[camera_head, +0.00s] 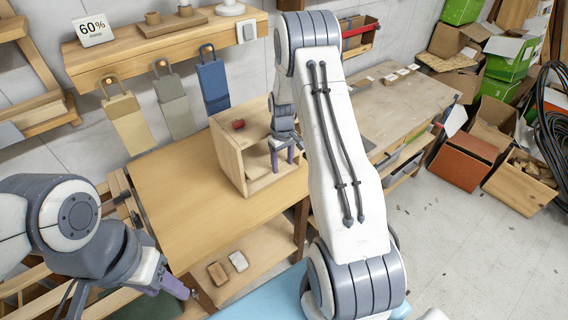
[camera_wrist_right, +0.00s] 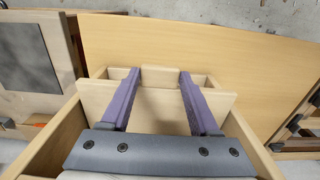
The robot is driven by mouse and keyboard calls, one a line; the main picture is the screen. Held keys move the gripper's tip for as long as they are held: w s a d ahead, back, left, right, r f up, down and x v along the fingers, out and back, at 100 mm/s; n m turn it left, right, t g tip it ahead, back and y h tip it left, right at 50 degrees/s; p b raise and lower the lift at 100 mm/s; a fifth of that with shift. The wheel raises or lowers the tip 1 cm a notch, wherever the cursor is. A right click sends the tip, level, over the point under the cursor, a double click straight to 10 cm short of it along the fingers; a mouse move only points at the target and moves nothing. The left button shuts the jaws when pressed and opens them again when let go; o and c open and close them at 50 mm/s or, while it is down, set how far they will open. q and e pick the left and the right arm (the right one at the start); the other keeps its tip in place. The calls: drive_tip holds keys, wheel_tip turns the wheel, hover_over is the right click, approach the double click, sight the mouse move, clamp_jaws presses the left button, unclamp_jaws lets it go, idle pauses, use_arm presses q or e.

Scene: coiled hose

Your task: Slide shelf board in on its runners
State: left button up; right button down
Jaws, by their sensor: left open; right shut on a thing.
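A small open-fronted wooden cabinet (camera_head: 228,158) stands on the workbench. My right gripper (camera_head: 288,158) is at its open front, pointing down. In the right wrist view my right gripper (camera_wrist_right: 159,75) has its two purple fingers spread across a pale wooden tab or block (camera_wrist_right: 160,73), with the fingertips at its two sides. A pale board, apparently the shelf board (camera_wrist_right: 97,97), lies under the fingers between the cabinet walls (camera_wrist_right: 52,132). Its fit on the runners is hidden. My left gripper (camera_head: 178,289) is low at the left, open and away from the cabinet.
The wooden bench top (camera_head: 185,190) is clear left of the cabinet. A red object (camera_head: 238,124) sits on the cabinet top. A second bench (camera_head: 405,105) stands to the right. Tool pouches hang from a wall shelf (camera_head: 170,48). Boxes (camera_head: 468,155) crowd the far right.

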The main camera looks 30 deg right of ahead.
drive_tip(key=shift+w, duration=0.35)
drive_tip(key=shift+c, duration=0.2)
unclamp_jaws()
drive_tip(key=shift+r, duration=0.1)
drive_tip(key=shift+r+b, duration=0.25)
drive_tip(key=shift+b, duration=0.05)
wheel_tip(320, 180, up, 10)
drive_tip(key=b, duration=0.3)
drive_tip(key=shift+f, duration=0.1)
